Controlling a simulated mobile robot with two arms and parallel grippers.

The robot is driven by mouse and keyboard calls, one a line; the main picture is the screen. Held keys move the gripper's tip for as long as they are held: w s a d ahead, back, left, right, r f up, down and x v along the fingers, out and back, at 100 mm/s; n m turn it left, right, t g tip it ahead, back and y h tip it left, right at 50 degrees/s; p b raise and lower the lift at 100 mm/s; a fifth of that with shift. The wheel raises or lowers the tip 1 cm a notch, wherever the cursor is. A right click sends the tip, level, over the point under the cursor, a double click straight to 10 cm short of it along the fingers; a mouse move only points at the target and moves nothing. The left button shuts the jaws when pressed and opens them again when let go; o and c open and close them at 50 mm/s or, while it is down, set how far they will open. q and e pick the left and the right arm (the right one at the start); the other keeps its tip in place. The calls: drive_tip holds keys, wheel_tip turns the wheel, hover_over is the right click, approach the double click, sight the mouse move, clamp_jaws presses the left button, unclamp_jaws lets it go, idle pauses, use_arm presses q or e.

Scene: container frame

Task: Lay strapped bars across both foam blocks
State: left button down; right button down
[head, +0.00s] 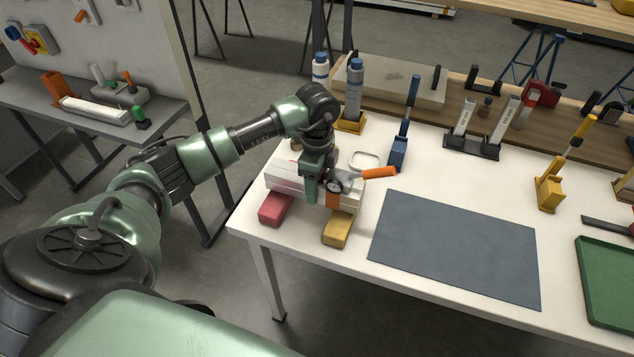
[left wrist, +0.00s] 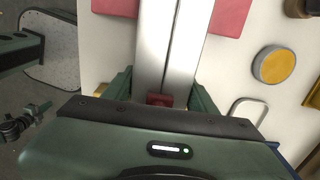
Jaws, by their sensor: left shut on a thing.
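The strapped bars (head: 284,184) are long, pale silver bars lying side by side. In the head view they stretch over the rear parts of the red foam block (head: 275,208) and the yellow foam block (head: 339,230). I cannot tell whether they press on the foam. My left gripper (head: 324,192) is shut on the bars from above. The left wrist view shows the bars (left wrist: 170,45) between its green fingers, with a small red piece (left wrist: 159,99) there. The red foam (left wrist: 232,15) shows on both sides of the bars. An orange handle (head: 379,172) sticks out to the right.
A grey-blue mat (head: 455,245) lies right of the blocks, and a green tray (head: 608,280) sits at the far right. A blue-handled tool (head: 399,150), bottles (head: 355,90) and a white ring (head: 365,160) stand behind. The table's front edge is close to the blocks.

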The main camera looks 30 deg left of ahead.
use_arm(q)
drive_tip(key=shift+c, duration=2.3)
unclamp_jaws()
drive_tip(key=shift+r, duration=0.25)
wheel_tip(320, 180, up, 13)
drive_tip(key=shift+f+b, duration=0.15)
drive_tip(key=shift+b, duration=0.7)
